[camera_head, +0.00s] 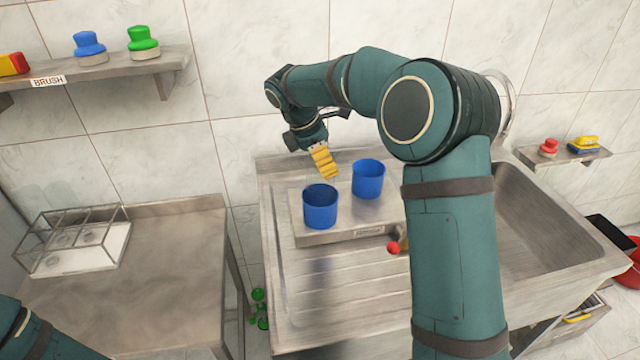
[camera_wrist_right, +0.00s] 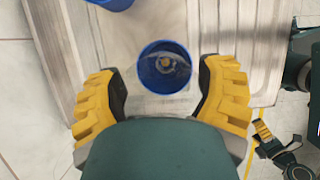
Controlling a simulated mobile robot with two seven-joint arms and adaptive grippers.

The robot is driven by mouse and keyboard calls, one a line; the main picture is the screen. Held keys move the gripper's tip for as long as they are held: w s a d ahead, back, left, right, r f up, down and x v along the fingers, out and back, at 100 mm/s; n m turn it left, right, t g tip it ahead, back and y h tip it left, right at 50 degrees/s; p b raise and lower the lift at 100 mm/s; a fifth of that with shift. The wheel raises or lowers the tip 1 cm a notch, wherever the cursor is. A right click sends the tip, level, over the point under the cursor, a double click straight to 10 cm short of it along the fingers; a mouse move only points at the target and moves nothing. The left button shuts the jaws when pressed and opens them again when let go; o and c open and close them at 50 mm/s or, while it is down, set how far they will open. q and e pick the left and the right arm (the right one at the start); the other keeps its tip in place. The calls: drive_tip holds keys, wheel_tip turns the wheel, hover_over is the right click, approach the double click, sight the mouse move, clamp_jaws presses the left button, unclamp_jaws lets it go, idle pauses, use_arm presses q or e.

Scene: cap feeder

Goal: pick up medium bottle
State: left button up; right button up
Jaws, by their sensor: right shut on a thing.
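I make out no bottle clearly in either view. My right gripper (camera_head: 322,162), with yellow ridged fingers, hangs just above and behind the nearer blue cup (camera_head: 320,207). A second blue cup (camera_head: 367,179) stands to its right. In the right wrist view the right gripper (camera_wrist_right: 162,92) has its fingers well apart, and a blue cup (camera_wrist_right: 143,70) shows between them from above, with a small round tan thing (camera_wrist_right: 165,64) inside its outline. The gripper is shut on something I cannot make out. My left gripper (camera_wrist_right: 263,138) shows small at the right edge there.
Both cups stand on a raised metal stand (camera_head: 350,232) on the ribbed drainboard. A sink basin (camera_head: 548,222) lies at the right. A wire rack (camera_head: 75,237) sits on the left table (camera_head: 180,270). A wall shelf (camera_head: 110,72) holds blue and green brushes.

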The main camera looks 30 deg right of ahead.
wheel_tip(320, 180, up, 10)
drive_tip(key=p, duration=0.3)
drive_tip(key=shift+r, duration=0.2)
drive_tip(key=shift+c, duration=0.2)
wheel_tip(320, 180, up, 14)
drive_tip(key=p, duration=1.1)
drive_tip(key=shift+f+p, duration=0.2)
drive_tip(key=shift+p, duration=0.1)
